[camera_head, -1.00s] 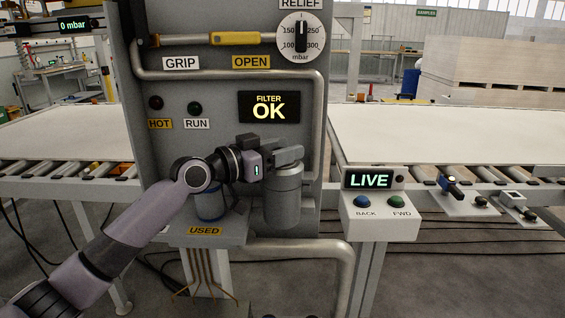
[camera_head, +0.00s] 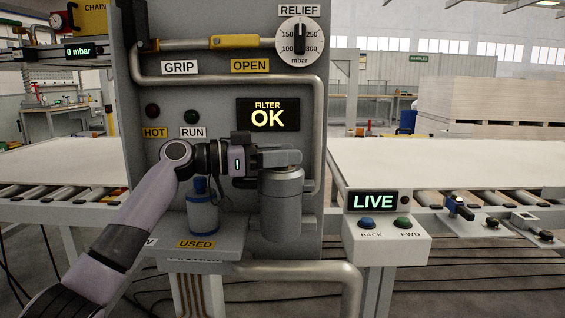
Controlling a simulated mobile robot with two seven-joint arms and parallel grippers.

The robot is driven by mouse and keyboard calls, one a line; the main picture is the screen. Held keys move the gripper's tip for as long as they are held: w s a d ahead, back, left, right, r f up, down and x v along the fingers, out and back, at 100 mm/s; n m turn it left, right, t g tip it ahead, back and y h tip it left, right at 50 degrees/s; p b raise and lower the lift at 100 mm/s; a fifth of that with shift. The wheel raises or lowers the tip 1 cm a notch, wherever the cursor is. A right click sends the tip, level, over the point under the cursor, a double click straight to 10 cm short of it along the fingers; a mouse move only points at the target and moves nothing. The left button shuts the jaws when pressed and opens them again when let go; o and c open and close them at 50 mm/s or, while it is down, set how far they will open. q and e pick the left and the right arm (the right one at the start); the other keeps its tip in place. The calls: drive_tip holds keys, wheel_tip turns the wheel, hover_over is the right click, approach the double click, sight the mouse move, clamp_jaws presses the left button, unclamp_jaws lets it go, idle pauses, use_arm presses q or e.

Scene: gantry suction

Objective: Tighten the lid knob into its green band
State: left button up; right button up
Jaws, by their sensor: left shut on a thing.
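A grey filter canister (camera_head: 281,205) stands upright at the front of the grey panel. My left gripper (camera_head: 284,158) reaches in from the left, level with the canister's top. Its jaws are shut on the lid knob at the top of the canister. The jaws hide the knob, and I cannot see its pointer. The green band does not show from here. The display (camera_head: 267,114) above reads "FILTER OK". My right gripper is not in view.
A blue and grey canister (camera_head: 203,216) stands on the shelf by the "USED" label (camera_head: 196,244), below my wrist. A bent pipe (camera_head: 318,150) runs close to the right of the filter canister. The button box (camera_head: 385,237) is further right and reads "LIVE".

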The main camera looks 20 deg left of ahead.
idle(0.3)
use_arm(q)
drive_tip(key=o, duration=1)
drive_tip(key=shift+c, duration=0.2)
drive_tip(key=shift+a, duration=0.1)
drive_tip(key=v, duration=0.7)
drive_tip(key=shift+b, duration=0.4)
